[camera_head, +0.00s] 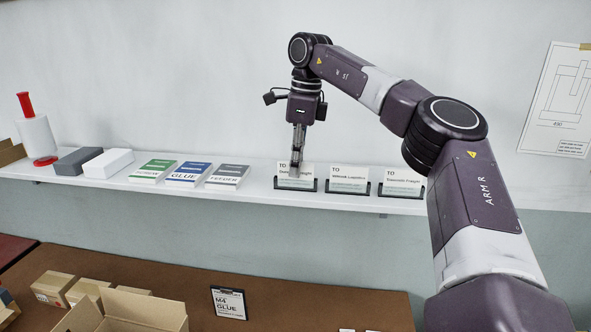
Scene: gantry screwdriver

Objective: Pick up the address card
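Three white address cards headed "TO" stand in dark holders on the wall shelf: a left card (308,175), a middle card (348,174) and a right card (403,176). The small print is hard to read. My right gripper (296,167) reaches down from above, with its fingertips at the top of the left card, covering part of it. The fingers look narrow and close together from this angle; I cannot tell whether they are shut on the card. My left gripper is not in view.
The shelf (250,194) also holds three labelled boxes, green (154,170), blue (188,174) and grey (227,176), plus a white block (108,163), a grey block (76,161) and a white roll with a red handle (36,135). Below, a brown table (285,295) bears cartons and a clipboard (229,302).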

